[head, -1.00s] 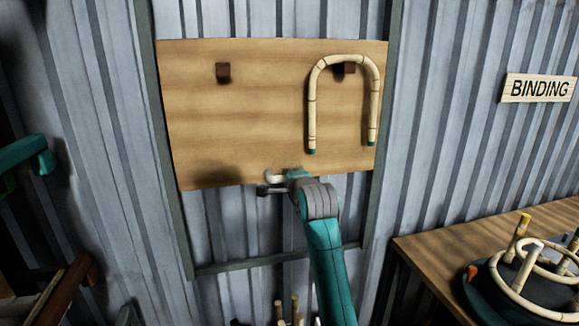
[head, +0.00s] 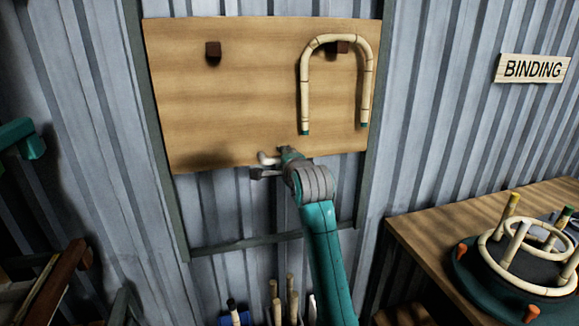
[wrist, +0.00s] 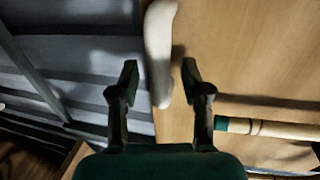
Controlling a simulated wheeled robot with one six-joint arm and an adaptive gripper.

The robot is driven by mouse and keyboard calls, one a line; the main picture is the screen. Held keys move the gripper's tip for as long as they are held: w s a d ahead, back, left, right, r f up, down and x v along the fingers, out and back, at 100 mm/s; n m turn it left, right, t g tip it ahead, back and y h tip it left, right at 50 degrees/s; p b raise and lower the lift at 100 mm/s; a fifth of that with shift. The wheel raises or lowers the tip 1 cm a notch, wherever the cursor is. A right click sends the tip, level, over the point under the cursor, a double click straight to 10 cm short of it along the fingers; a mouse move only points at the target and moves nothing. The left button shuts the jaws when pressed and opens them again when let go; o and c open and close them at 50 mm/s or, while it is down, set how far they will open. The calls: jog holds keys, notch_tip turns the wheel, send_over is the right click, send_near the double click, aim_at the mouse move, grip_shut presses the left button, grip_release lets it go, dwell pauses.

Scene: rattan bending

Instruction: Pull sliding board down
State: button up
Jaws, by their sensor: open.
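The sliding board (head: 255,100) is a light wooden panel on the corrugated wall, between dark vertical rails. A white curved handle (head: 267,158) sits at its lower edge. My gripper (head: 268,166) is at this handle, just below the board's lower edge. In the wrist view the fingers of my gripper (wrist: 160,68) are spread apart. The handle (wrist: 160,50) appears between them, with a visible gap on each side. The board (wrist: 250,60) fills the right side of that view. The head view partly hides the fingers.
A bent rattan piece (head: 305,85) hangs from a right peg on the board; a left peg (head: 213,52) is bare. A crossbar (head: 245,243) joins the rails below. Upright sticks (head: 292,298) stand beneath. A wooden table (head: 415,240) with a rattan ring fixture is at right.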

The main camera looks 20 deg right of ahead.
jog(key=v, duration=1)
jog(key=shift+s, duration=0.35)
jog(key=s+f+n, duration=0.4)
jog(key=s+f, duration=0.7)
jog(key=f, duration=0.4)
jog(key=s+f+n, duration=0.4)
jog(key=s+f, duration=0.6)
jog(key=f, duration=0.5)
jog(key=s+f+n, duration=0.2)
jog(key=s+f, duration=0.1)
jog(key=s, duration=0.7)
jog(key=s+f+n, duration=0.3)
jog(key=s, duration=0.6)
jog(key=s+r+n, duration=0.2)
jog(key=s, duration=0.7)
jog(key=s+r+n, duration=0.3)
jog(key=s, duration=0.6)
jog(key=shift+a+g, duration=0.15)
jog(key=shift+g, duration=0.25)
